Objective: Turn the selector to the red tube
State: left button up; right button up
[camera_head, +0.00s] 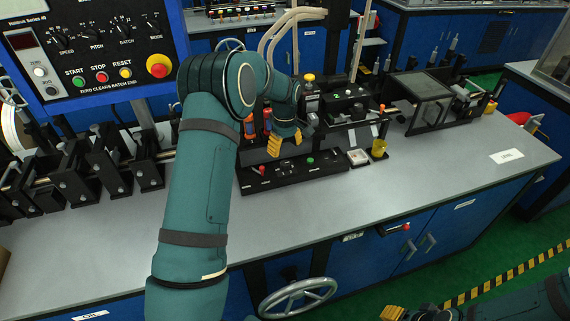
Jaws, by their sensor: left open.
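My left gripper (286,141) is open, its two yellow fingertips apart above a low black control panel (285,176) on the bench. The panel carries a small red-topped control (262,170) to the lower left of the fingertips and a green button (310,160) to their lower right. I cannot tell which control is the selector or where it points. A red-orange tube-like part (249,126) stands upright behind the panel, partly hidden by my left arm and gripper.
Black fixtures (75,180) line the bench's left. The grey front bench top (330,215) is clear.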

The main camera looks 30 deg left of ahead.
aim_at(285, 163)
pick_arm(q)
notch_tip(285, 163, down, 8)
jog(key=shift+r, duration=0.2)
grip_shut()
